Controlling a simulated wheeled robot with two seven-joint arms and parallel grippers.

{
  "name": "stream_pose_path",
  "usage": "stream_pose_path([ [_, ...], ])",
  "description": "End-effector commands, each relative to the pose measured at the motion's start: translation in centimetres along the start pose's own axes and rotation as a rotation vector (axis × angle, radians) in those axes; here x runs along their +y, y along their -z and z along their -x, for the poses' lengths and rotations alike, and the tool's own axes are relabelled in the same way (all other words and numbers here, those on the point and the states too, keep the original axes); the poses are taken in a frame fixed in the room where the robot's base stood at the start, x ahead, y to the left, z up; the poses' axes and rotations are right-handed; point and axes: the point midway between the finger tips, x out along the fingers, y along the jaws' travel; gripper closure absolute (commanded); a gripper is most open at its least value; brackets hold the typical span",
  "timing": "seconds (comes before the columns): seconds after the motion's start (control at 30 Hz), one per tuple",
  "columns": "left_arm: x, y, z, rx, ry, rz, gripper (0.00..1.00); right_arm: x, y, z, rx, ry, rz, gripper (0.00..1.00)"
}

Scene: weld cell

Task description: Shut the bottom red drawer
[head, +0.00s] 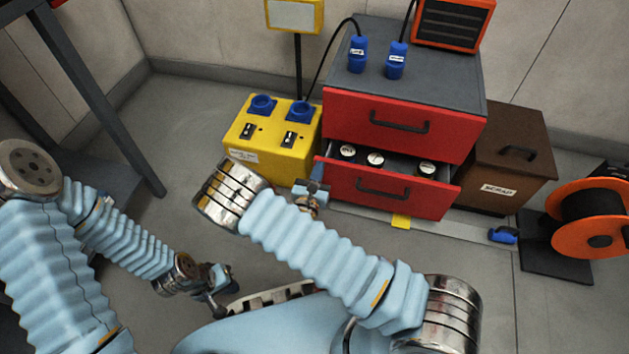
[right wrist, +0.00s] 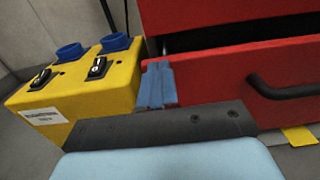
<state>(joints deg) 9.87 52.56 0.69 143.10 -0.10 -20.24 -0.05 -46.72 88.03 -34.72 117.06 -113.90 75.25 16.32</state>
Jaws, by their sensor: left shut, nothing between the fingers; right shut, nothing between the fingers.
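The bottom red drawer (head: 400,199) of the grey-topped cabinet stands partly pulled out, with three round dark items with white labelled tops inside. Its black handle (head: 382,188) is on the front. The drawer front (right wrist: 215,82) and handle (right wrist: 285,88) also show in the right wrist view. My right gripper (head: 316,187) is shut and empty at the left end of the drawer front. In the right wrist view its blue fingers (right wrist: 158,85) overlap that left edge; I cannot tell whether they touch. My left gripper (head: 222,300) is shut and empty, low over the floor at left, away from the drawer.
The upper red drawer (head: 365,118) is shut. A yellow power box (head: 262,160) stands close left of the cabinet. A brown scrap box (head: 510,160) and an orange cable reel (head: 585,245) are at right. A yellow tag (head: 401,222) lies below the drawer.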

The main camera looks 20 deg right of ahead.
Motion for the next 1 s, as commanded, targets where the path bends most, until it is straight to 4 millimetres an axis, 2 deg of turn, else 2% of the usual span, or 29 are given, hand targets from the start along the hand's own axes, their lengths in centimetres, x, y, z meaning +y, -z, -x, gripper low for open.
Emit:
stream_pose_path([
  [0.1,0.0,0.0,0.0,-0.001,0.000,0.000,1.00,0.0,0.0,-1.9,-0.002,0.002,-0.001,1.00],
  [0.33,0.0,0.0,0.0,0.000,0.000,0.000,1.00,-0.1,0.0,-4.0,-0.001,0.002,0.000,1.00],
  [0.57,0.0,0.0,0.0,0.000,0.000,0.000,1.00,0.0,0.0,-4.4,-0.001,0.000,0.000,1.00],
  [1.0,0.0,0.0,0.1,0.000,0.000,0.000,1.00,0.4,-0.1,-4.0,0.000,0.001,0.000,1.00],
])
